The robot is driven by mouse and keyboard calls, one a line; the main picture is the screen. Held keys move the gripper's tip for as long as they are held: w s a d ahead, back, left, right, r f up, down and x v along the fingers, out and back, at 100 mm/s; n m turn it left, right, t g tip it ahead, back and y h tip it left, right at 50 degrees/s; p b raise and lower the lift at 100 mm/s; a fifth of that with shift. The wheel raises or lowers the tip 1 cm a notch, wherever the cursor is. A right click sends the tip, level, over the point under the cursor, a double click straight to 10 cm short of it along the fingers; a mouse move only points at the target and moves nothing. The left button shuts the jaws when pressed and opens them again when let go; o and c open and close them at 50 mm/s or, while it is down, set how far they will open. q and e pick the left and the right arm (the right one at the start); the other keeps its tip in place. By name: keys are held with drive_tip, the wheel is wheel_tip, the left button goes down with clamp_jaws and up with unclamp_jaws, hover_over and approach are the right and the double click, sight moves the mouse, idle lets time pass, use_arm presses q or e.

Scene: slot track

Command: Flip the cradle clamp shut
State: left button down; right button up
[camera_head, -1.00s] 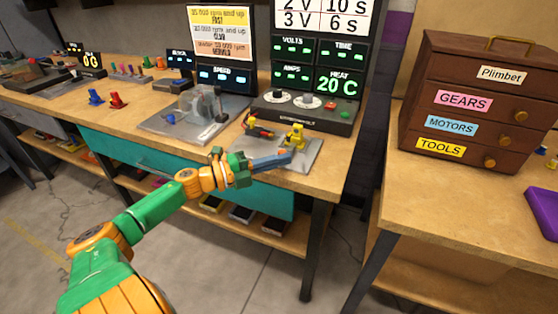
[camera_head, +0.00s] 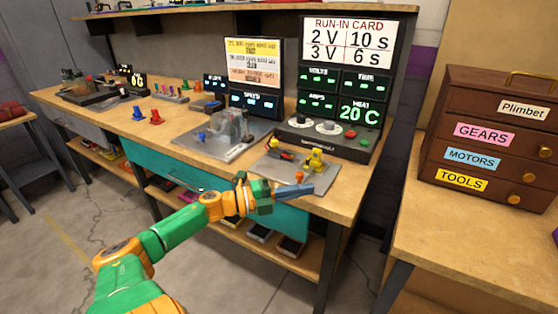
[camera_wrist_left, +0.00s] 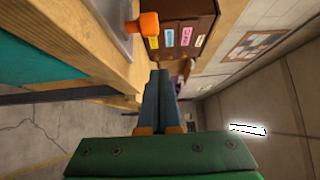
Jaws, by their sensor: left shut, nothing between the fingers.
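A yellow fixture (camera_head: 315,159) stands on a light grey plate (camera_head: 270,172) near the bench's front edge; it may be the cradle with its clamp, but whether the clamp is open is too small to tell. A small orange knob (camera_head: 299,176) shows at the plate's front, and an orange knob (camera_wrist_left: 148,25) stands at the plate's edge in the left wrist view. My left gripper (camera_head: 308,188) is shut and empty at the bench's front edge, just in front of the plate. Its closed fingers (camera_wrist_left: 158,78) point past the knob, apart from it. My right gripper is out of view.
A control panel (camera_head: 325,135) with dials stands behind the plate. A clear-guarded machine (camera_head: 231,127) is to the left. A brown drawer cabinet (camera_head: 490,140) stands on the right-hand bench. There is free room in front of the bench.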

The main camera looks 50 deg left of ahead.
use_arm(q)
drive_tip(key=s+a, duration=0.6)
drive_tip(key=shift+f, duration=0.15)
drive_tip(key=shift+a, duration=0.1)
